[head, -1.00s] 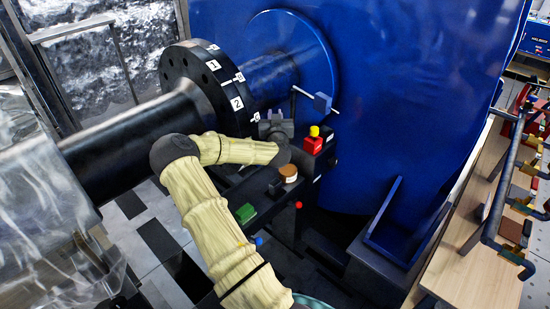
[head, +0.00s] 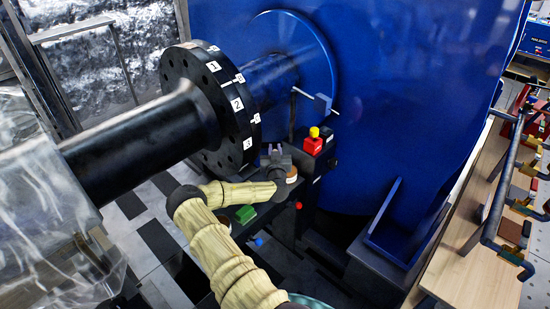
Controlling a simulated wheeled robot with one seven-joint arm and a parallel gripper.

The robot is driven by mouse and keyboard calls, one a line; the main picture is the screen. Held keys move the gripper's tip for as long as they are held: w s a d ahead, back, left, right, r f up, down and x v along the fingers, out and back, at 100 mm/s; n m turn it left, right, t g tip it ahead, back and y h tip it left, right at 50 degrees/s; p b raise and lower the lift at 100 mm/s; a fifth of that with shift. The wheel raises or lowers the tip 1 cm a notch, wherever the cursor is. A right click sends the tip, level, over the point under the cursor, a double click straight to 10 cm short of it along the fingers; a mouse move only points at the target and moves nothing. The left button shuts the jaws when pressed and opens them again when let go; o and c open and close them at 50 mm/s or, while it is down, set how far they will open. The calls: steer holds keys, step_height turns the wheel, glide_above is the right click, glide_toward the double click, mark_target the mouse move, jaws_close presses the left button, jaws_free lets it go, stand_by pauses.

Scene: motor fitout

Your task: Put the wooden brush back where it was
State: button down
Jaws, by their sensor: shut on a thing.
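My gripper (head: 276,149) is over the dark ledge (head: 268,212) beside the black flange, with its fingers pointing away from me. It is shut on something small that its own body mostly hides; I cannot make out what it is. A tan-topped brown round thing (head: 292,175) sits on the ledge just right of my gripper, partly covered by it. I cannot tell whether this is the wooden brush. No brush shape shows clearly anywhere. A brown patch (head: 223,221) shows beside my arm at the ledge's near end.
A green block (head: 245,214) lies on the ledge. A red box with a yellow button (head: 313,142) stands at its far end. The black flange (head: 205,100) and shaft lie close left, the blue housing (head: 410,90) behind. A wooden bench (head: 465,265) with tools is right.

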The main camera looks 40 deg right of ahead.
steer(key=shift+f, duration=1.95)
steer(key=c, duration=1.3)
jaws_free()
steer(key=shift+s+a, duration=0.1)
steer(key=b+v, duration=0.1)
steer(key=v, duration=1)
steer(key=shift+s+a, duration=0.25)
steer(key=shift+s, duration=0.05)
steer(key=shift+g, duration=0.3)
